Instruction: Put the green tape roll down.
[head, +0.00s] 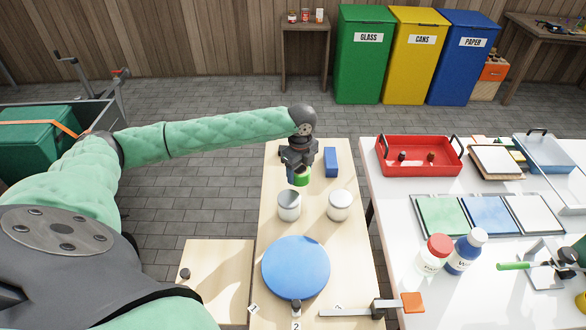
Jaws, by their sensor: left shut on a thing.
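The green tape roll (301,179) is at the tips of my left gripper (299,171), near the far end of the wooden bench (278,225). My left gripper points down and is shut on the roll. The gripper hides part of the roll, and I cannot tell whether its underside touches the bench top. My right gripper does not show clearly in the head view.
A blue block (330,162) stands right of the roll. A white table (393,220) with a red tray (418,168) lies to the right.

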